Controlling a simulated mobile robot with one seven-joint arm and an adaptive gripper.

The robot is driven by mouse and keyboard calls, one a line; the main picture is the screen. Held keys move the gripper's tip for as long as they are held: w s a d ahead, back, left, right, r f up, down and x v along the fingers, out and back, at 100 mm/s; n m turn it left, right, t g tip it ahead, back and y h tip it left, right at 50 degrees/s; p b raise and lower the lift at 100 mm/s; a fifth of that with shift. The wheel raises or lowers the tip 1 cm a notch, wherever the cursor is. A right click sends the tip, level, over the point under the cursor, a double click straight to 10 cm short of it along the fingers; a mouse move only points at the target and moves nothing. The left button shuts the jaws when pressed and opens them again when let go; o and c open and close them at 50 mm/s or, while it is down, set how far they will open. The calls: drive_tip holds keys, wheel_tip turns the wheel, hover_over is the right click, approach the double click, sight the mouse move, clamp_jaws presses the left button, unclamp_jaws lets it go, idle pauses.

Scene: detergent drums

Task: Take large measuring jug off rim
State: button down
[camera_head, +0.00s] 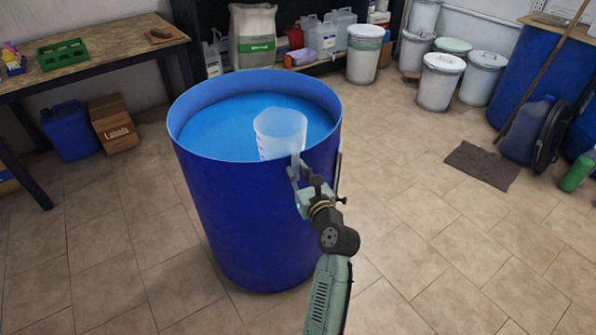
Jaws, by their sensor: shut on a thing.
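The large measuring jug (279,130) is a translucent white jug with faint red marks. It appears upright at the near right side of the open blue drum (245,225), its top standing above the rim. The drum holds blue liquid (225,118). My gripper (297,168) is at the drum's near right rim, shut on the jug at its near right side. The jug's lower part is hidden behind the drum wall. I cannot tell whether the jug still touches the rim. A thin upright piece (339,170) shows at the drum's right side.
A wooden table (110,48) with a green crate (62,53) stands at the left. White lidded buckets (441,82) stand at the back. A brown mat (482,165) and another blue drum (541,68) are at the right. The tiled floor right of my arm is clear.

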drive_tip(key=shift+r+p, duration=1.65)
drive_tip(key=shift+p, duration=0.1)
wheel_tip(320, 180, up, 10)
drive_tip(key=shift+r, duration=0.15)
wheel_tip(320, 180, up, 5)
hover_over(296, 161)
drive_tip(key=s, duration=0.1)
drive_tip(key=shift+d+r, duration=0.1)
drive_tip(key=shift+d, duration=0.1)
